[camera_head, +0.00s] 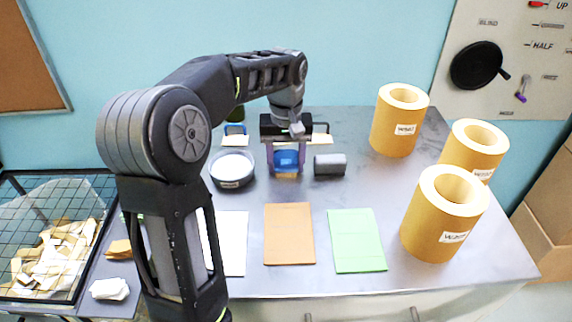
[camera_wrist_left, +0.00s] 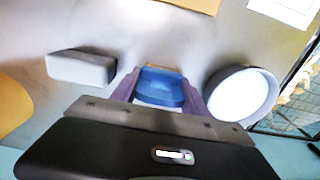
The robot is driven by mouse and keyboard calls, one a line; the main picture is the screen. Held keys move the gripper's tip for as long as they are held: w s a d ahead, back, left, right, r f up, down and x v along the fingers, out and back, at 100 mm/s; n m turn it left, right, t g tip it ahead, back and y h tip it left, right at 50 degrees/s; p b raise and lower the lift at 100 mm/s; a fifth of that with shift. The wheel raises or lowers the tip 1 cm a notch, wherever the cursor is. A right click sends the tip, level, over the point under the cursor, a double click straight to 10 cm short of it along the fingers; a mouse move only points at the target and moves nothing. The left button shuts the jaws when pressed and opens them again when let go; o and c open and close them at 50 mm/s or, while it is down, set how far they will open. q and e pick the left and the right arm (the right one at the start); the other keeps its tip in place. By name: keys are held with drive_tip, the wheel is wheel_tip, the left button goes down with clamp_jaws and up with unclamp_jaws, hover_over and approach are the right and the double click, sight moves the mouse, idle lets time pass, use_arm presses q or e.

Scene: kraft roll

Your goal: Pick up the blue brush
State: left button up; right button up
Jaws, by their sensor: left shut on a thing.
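The blue brush (camera_head: 286,160) is between the fingers of my left gripper (camera_head: 286,168), over the middle of the grey table. The fingers are shut on it, one on each side. In the left wrist view the blue brush (camera_wrist_left: 160,90) sits between the two purple fingers of the left gripper (camera_wrist_left: 160,98). A strip of tan shows at its edge. I cannot tell whether the brush touches the table. My right gripper is not in view.
A round dish (camera_head: 232,168) with white contents stands left of the brush, and a grey block (camera_head: 330,165) stands right. An orange-brown sheet (camera_head: 289,234) and a green sheet (camera_head: 357,240) lie in front. Large kraft rolls (camera_head: 445,214) stand at the right. A wire basket (camera_head: 50,240) is at left.

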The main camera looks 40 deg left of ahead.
sight(286, 152)
use_arm(q)
drive_tip(key=shift+c, duration=1.4)
drive_tip(key=shift+r, duration=0.25)
wheel_tip(286, 152, up, 4)
drive_tip(key=shift+f, duration=0.1)
wheel_tip(286, 152, up, 5)
drive_tip(key=p, duration=0.3)
drive_tip(key=shift+p, duration=0.3)
drive_tip(key=shift+r+p, duration=0.4)
